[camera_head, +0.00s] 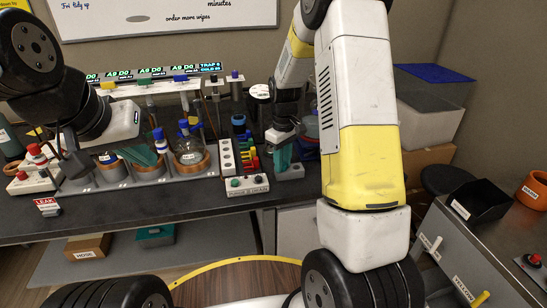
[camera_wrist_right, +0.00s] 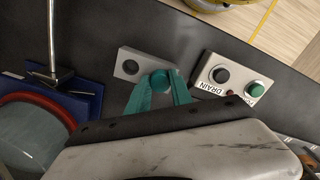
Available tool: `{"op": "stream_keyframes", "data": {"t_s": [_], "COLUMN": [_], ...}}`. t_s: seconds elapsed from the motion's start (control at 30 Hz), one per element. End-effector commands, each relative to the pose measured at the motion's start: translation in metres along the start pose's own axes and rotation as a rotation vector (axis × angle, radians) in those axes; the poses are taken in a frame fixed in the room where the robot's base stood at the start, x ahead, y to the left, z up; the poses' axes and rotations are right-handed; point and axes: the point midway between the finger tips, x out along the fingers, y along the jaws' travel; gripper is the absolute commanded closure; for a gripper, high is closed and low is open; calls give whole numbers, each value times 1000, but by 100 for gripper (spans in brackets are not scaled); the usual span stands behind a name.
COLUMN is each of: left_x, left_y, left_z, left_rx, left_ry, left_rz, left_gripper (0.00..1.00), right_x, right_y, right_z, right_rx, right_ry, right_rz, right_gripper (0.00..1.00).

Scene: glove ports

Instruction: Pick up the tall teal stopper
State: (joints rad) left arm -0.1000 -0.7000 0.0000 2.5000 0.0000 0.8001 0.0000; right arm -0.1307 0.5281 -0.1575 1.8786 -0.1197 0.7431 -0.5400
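The teal stopper (camera_wrist_right: 160,80) shows as a round top at the grey two-hole block (camera_wrist_right: 129,67) in the right wrist view. My right gripper (camera_wrist_right: 161,82) has its two teal fingers on either side of the stopper, with no clear gap. The fingers look closed on it. In the head view my right gripper (camera_head: 283,158) reaches down to the grey block (camera_head: 291,173), and the stopper is hard to tell from the teal fingers. Whether the stopper is clear of its hole is not visible. My left gripper (camera_head: 145,157) hangs over the left bench, its fingertips partly lost among the glassware.
A DRAIN button box (camera_wrist_right: 228,78) stands beside the block; it also shows in the head view (camera_head: 247,185). A blue-based stand (camera_wrist_right: 72,100) is on the block's other side. Flasks (camera_head: 188,150) in holders line the left bench. A black bin (camera_head: 480,200) stands at right.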

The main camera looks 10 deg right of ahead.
Motion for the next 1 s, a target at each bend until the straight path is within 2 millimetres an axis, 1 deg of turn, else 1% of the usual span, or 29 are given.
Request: {"op": "stream_keyframes", "data": {"t_s": [0.03,0.07,0.33,0.47,0.57,0.73,0.87,1.0], "left_x": [0,0,0,0,0,0,0,0], "left_y": [0,0,0,0,0,0,0,0], "left_z": [0,0,0,0,0,0,0,0], "left_rx": [0,0,0,0,0,0,0,0], "left_ry": [0,0,0,0,0,0,0,0], "left_rz": [0,0,0,0,0,0,0,0], "left_gripper": [100,100,100,100,100,100,100,100], "right_x": [0,0,-1,-5,-13,-36,-39,-42], "right_y": [0,0,0,0,0,1,-18,-44], "right_z": [0,0,0,0,0,-1,18,45], "right_rx": [0,0,0,0,0,1,-2,-2], "right_ry": [0,0,0,2,2,4,1,1], "right_rz": [0,0,0,1,1,2,-1,-1], "right_gripper": [97,100,100,100,100,100,100,100]}}
